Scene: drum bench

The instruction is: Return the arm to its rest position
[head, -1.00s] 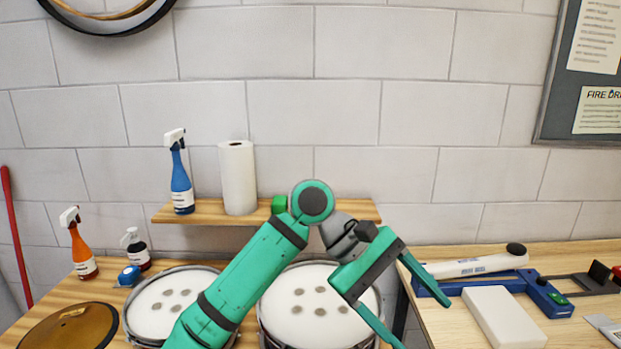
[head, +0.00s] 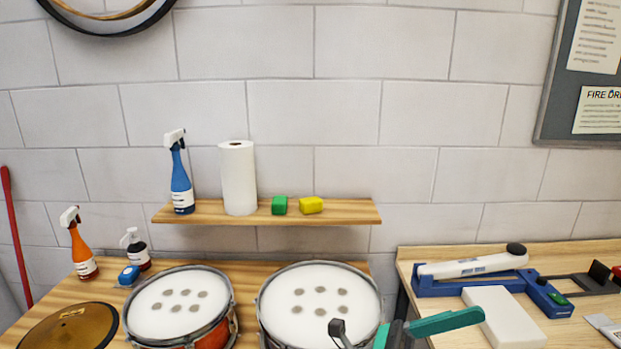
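My gripper (head: 445,322) shows only in part at the bottom edge of the head view, right of centre. One long green finger points right, in front of the right-hand bench's left edge. The other finger is not clearly visible, and most of my arm is below the frame. No held object shows, but the space between the fingers is out of sight.
Two white-headed drums (head: 178,304) (head: 320,306) stand on the left bench. A shelf (head: 235,218) holds a blue spray bottle (head: 181,180), paper roll (head: 238,178), green block (head: 279,205) and yellow block (head: 311,205). A white block (head: 503,316) lies near my gripper.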

